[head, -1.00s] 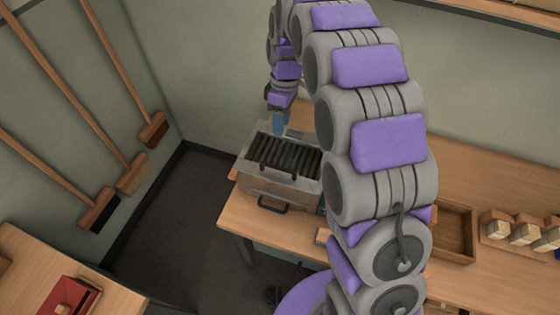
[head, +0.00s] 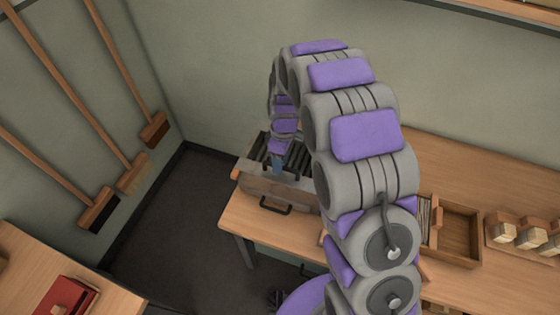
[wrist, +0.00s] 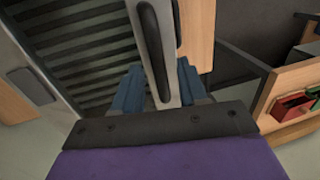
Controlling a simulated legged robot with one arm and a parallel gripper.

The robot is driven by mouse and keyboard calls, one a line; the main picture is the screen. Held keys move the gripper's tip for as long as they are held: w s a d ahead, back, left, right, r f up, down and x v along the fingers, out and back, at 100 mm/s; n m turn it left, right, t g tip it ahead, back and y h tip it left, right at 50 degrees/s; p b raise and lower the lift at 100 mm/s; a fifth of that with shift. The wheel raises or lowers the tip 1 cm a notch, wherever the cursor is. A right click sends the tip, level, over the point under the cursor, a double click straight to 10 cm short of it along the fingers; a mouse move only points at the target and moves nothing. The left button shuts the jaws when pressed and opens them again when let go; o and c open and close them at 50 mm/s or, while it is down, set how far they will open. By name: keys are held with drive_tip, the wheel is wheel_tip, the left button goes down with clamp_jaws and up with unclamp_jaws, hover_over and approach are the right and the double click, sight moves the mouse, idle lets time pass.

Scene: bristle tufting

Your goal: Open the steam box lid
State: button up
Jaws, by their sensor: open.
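The steam box (head: 262,187) stands at the left end of the long workbench. It has a pale front with a black lower handle (head: 275,208). Its ribbed dark top (head: 262,148) also shows on the left of the wrist view (wrist: 75,45). My gripper (head: 277,168) is low over the front edge of this top and hides part of it. In the wrist view, its blue fingers (wrist: 160,90) are open, one on each side of a pale strip with a long black handle (wrist: 150,45). I cannot tell whether they touch it.
A wooden tray (head: 462,235) and several wood blocks with pale bristles (head: 530,238) are to the right on the workbench (head: 450,170). Brooms (head: 130,175) hang on the left wall. A red box (head: 65,298) sits on another table at lower left.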

drive_tip(key=shift+d, duration=0.25)
drive_tip(key=shift+c, duration=0.5)
clamp_jaws()
